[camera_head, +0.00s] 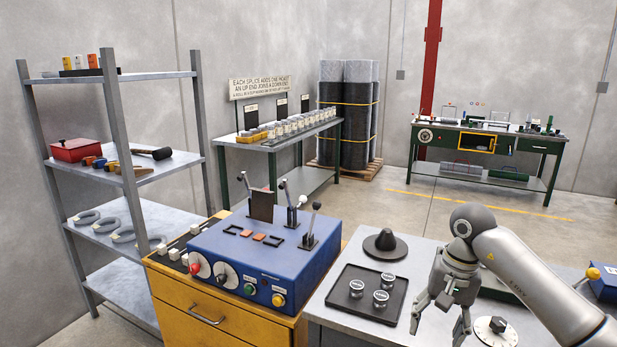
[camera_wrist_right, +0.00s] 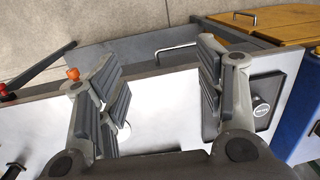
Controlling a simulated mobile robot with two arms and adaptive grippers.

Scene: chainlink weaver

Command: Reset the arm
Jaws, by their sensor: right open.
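My right arm comes in from the right in the head view. Its gripper (camera_head: 438,326) points down above the grey table, just right of the black tray (camera_head: 345,310). The gripper is open, with its two fingers spread apart. In the wrist view the open gripper (camera_wrist_right: 160,95) has only bare table surface between its fingers, and nothing is held. My left gripper is not in view.
Several silver-topped cylinders (camera_head: 380,298) stand in the tray. A dark cone-shaped piece (camera_head: 385,245) sits behind it. A white dial (camera_head: 496,326) lies right of the gripper. A blue control box (camera_head: 265,250) with levers stands left on a yellow cabinet (camera_head: 205,318).

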